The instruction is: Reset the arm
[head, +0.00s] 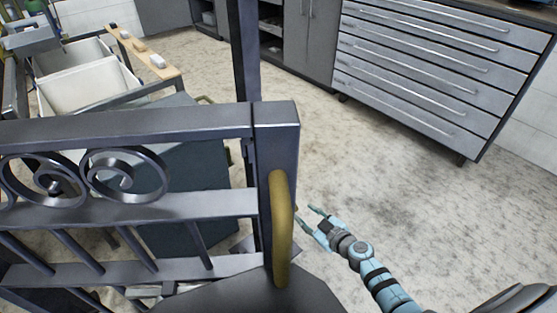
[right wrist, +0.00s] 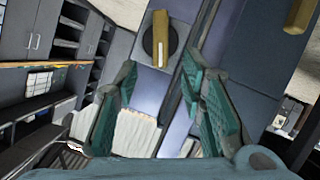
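A dark metal scroll gate (head: 130,200) fills the left of the head view, with a square post at its right end. A curved brass-yellow handle (head: 281,230) stands upright on the post. My right gripper (head: 308,214) is just to the right of the handle in the head view, apart from it, with its fingers spread and empty. In the right wrist view the two teal fingers (right wrist: 160,82) are wide apart, and a yellow handle (right wrist: 161,38) on a round dark plate shows beyond them. My left gripper is not in view.
A grey drawer cabinet (head: 435,75) stands at the back right. White bins (head: 85,85) and a wooden board (head: 145,55) are at the back left behind the gate. The speckled floor (head: 390,170) right of the gate is clear.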

